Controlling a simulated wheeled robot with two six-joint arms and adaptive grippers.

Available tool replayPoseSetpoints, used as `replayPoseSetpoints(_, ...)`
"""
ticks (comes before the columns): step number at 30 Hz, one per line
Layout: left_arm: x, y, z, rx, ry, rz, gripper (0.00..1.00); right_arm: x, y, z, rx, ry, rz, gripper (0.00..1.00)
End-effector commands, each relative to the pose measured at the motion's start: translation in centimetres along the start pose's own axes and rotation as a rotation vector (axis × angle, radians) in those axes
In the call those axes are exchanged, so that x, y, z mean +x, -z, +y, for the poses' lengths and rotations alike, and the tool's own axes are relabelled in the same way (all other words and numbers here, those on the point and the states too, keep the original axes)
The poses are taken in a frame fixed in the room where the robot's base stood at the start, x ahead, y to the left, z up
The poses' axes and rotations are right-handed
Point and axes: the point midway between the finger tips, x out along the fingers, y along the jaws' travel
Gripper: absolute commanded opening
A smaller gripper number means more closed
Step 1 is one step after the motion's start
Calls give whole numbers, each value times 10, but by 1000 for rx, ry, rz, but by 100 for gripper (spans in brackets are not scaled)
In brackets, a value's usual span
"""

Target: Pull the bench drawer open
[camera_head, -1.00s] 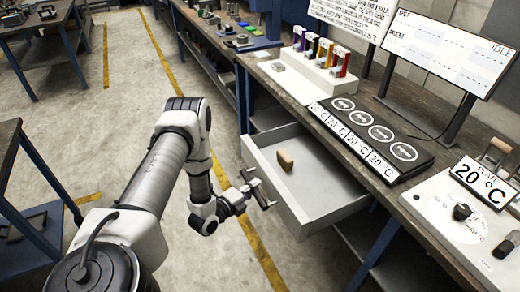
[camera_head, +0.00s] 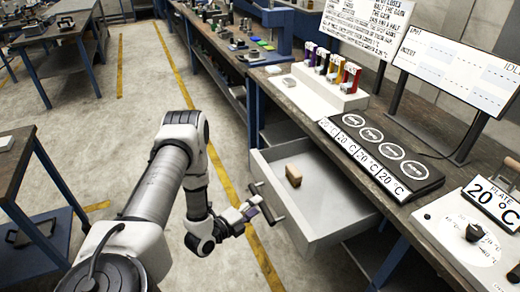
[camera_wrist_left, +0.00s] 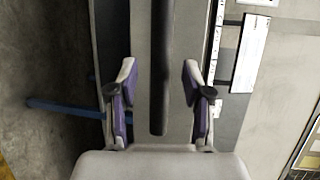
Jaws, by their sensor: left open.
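The bench drawer (camera_head: 312,237) is a light grey box that stands pulled out from under the bench top, its inside in view. Its dark bar handle (camera_head: 265,202) is on the front face. My left gripper (camera_head: 251,210) is at this handle, in front of the drawer. In the left wrist view, the handle (camera_wrist_left: 161,70) runs between the two spread purple-padded fingers (camera_wrist_left: 158,80), with a gap on each side. The left gripper is open and not clamped on the handle. My right gripper is not in view.
A small tan block (camera_head: 293,176) stands in the drawer. The bench top (camera_head: 300,110) carries a white rack (camera_head: 325,92) of coloured items, a black four-disc plate (camera_head: 380,150) and a temperature unit (camera_head: 462,235). A side table (camera_head: 15,160) is at the left. The floor between is clear.

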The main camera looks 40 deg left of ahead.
Motion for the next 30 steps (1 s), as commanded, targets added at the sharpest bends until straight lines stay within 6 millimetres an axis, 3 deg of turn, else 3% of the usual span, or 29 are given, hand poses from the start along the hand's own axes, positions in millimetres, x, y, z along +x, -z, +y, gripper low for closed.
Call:
replayPoseSetpoints(6, -57, -1, 1, -5, -2, -5, 50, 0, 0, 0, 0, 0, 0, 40)
replayPoseSetpoints(10, -78, -1, 1, -1, -2, -2, 50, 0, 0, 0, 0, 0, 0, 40)
replayPoseSetpoints(30, -83, 2, 1, -9, -6, 4, 50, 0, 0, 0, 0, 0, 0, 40)
